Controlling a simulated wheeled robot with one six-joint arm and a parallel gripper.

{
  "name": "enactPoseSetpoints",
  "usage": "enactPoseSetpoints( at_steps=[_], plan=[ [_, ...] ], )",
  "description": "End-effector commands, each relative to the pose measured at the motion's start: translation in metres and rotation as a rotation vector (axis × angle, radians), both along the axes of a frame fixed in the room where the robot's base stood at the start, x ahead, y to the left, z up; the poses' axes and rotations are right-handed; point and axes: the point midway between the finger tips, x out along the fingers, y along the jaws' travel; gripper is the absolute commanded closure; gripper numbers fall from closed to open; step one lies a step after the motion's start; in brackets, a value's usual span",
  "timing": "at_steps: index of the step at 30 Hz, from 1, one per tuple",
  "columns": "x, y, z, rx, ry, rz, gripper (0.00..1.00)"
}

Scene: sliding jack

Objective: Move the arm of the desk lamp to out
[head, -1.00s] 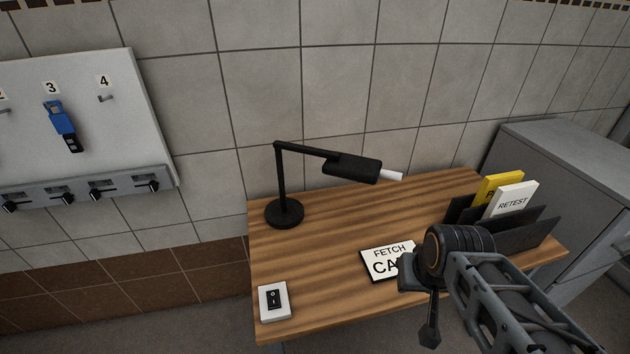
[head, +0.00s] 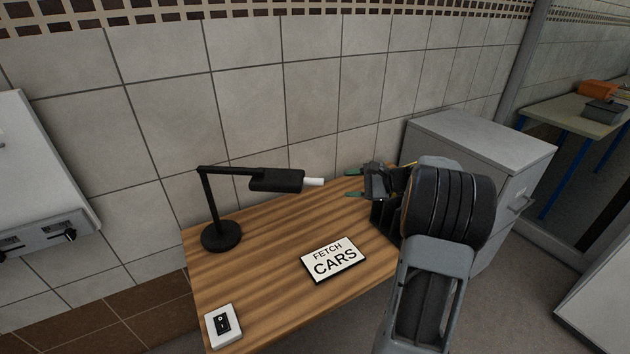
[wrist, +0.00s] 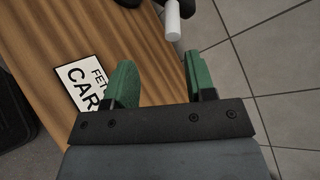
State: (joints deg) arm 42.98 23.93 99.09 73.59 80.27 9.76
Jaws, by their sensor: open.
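The black desk lamp (head: 221,236) stands on the left back part of the wooden desk. Its arm reaches right from the post to a dark lamp head (head: 277,180) with a white tip (head: 314,182). My gripper (head: 352,183) is open and empty, to the right of the white tip and apart from it, its green fingers pointing left. In the wrist view the green fingers (wrist: 163,80) are spread, and the white tip (wrist: 173,20) shows beyond them near the top edge, with a bit of the dark head.
A FETCH CARS sign (head: 334,259) lies on the desk (head: 270,262). A switch box (head: 223,325) sits at the front left corner. A grey cabinet (head: 470,140) stands right of the desk. The tiled wall is close behind.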

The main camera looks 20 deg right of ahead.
Motion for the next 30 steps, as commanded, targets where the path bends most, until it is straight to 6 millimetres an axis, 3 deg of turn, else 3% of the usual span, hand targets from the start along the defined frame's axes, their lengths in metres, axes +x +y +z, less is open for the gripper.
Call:
enactPoseSetpoints(
  at_steps=[2, 5, 21, 30],
  plan=[
    [0.004, -0.012, -0.001, 0.037, -0.014, -0.031, 0.5],
    [0.012, -0.012, -0.002, 0.057, -0.024, -0.046, 0.5],
    [0.077, 0.054, -0.028, 0.058, -0.023, -0.047, 0.5],
    [0.095, 0.071, -0.035, 0.057, -0.024, -0.049, 0.5]
  ],
)
